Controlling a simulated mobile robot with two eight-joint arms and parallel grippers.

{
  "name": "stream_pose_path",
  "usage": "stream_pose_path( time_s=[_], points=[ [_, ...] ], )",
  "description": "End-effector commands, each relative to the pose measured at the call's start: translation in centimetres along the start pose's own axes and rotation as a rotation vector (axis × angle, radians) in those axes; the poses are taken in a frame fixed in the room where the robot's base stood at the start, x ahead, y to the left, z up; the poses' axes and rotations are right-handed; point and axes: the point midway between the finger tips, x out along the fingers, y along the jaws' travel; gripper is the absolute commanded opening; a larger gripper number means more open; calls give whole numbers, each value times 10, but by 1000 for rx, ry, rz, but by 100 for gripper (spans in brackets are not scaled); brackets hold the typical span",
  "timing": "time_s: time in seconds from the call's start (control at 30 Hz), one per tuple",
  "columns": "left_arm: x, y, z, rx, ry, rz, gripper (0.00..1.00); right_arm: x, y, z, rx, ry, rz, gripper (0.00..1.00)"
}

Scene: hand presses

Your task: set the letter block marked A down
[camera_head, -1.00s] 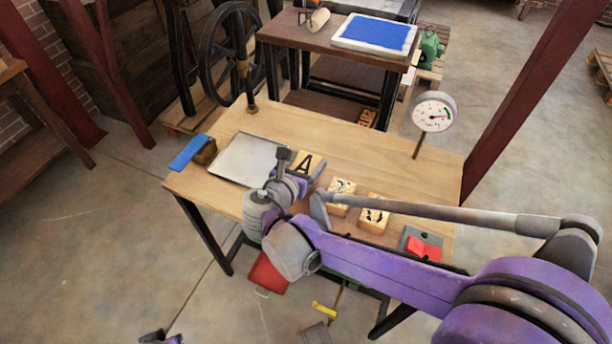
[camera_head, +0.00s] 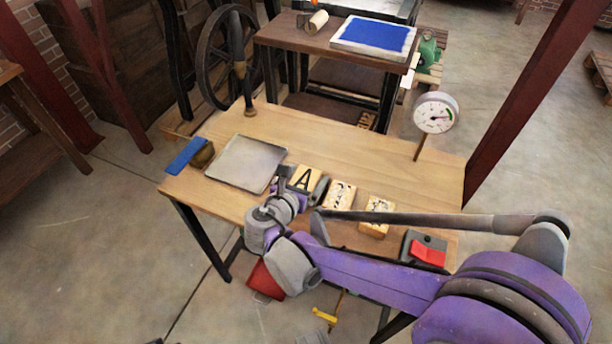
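The letter block marked A (camera_head: 306,179) is a light wooden block with a black A on its upper face. It is at the front middle of the wooden table (camera_head: 340,150), right of the grey tray. My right gripper (camera_head: 302,183) has one finger on each side of it and appears closed on it. The arm hides the block's lower edge, so I cannot tell whether it touches the tabletop. Only a sliver of what may be my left arm shows at the bottom edge; its gripper fingers are not seen.
Two other marked blocks, one (camera_head: 339,195) near the A block and one (camera_head: 376,217) farther right, sit on the table. The table's back middle is clear.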

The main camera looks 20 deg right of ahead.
Motion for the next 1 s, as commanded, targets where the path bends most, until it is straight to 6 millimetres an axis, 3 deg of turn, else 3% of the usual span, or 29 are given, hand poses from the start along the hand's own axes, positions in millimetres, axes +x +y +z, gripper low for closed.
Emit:
stream_pose_path(
  time_s=[0.27,0.7,1.0],
  points=[
    [-6,0,-2,0,2,0,0,-11,1,4,-1,0,4,100],
    [-29,0,-9,0,10,0,0,-99,1,4,0,0,4,100],
    [-33,0,-10,0,12,0,0,-122,0,3,0,0,0,100]
  ],
)
